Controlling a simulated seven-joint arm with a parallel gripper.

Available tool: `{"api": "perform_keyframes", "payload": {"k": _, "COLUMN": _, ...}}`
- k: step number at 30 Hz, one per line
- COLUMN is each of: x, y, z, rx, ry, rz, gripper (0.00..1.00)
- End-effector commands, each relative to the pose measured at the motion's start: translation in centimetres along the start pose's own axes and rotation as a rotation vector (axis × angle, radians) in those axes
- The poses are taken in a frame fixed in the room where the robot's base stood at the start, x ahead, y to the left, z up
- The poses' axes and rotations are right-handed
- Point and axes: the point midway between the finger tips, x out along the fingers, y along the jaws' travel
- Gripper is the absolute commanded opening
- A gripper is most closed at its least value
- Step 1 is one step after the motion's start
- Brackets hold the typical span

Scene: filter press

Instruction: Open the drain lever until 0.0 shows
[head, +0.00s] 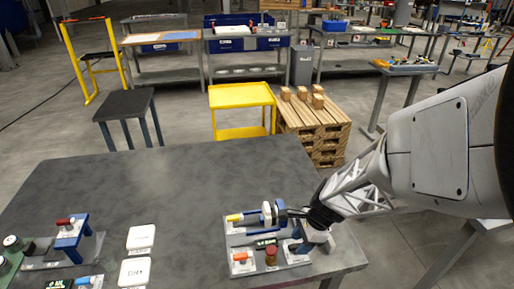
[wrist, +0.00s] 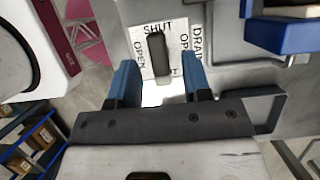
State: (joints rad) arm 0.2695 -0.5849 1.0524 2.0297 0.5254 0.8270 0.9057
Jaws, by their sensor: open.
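The drain lever (wrist: 157,54) is a short dark bar in the wrist view, on a white plate (wrist: 148,40) marked SHUT, OPEN and DRAIN. Its upper end lies just below the word SHUT. My gripper (wrist: 161,68) is open, with one blue fingertip on either side of the lever and a gap to each; I cannot tell any contact. In the head view my gripper (head: 308,232) is over the right end of the filter press (head: 240,268), hiding the lever. A small dark display (head: 265,242) shows on the press; its digits are too small to read.
The press has an orange-red handle (head: 240,257), a dark red knob (head: 271,256) and a yellow-tipped handle (head: 235,217). Two white labelled pieces (head: 141,237) lie left of it. Another fixture (head: 72,238) stands at far left. The table's back (head: 200,170) is clear.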

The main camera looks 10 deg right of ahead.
Motion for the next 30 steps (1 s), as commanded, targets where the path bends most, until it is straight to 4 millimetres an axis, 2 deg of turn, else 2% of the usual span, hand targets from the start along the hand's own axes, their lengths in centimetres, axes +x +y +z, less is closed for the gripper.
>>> {"api": "perform_keyframes", "payload": {"k": 4, "x": 0.7, "y": 0.0, "z": -0.03, "rx": 0.0, "ry": 0.001, "rz": 0.0, "gripper": 0.45}}
{"api": "perform_keyframes", "payload": {"k": 13, "x": 0.8, "y": -0.01, "z": -0.03, "rx": 0.0, "ry": 0.001, "rz": -0.001, "gripper": 0.45}}
{"api": "perform_keyframes", "payload": {"k": 22, "x": 0.8, "y": 0.0, "z": -0.03, "rx": 0.001, "ry": 0.001, "rz": 0.0, "gripper": 0.0}}
{"api": "perform_keyframes", "payload": {"k": 30, "x": 0.8, "y": -0.01, "z": -0.02, "rx": -0.008, "ry": 0.0, "rz": 0.003, "gripper": 0.0}}
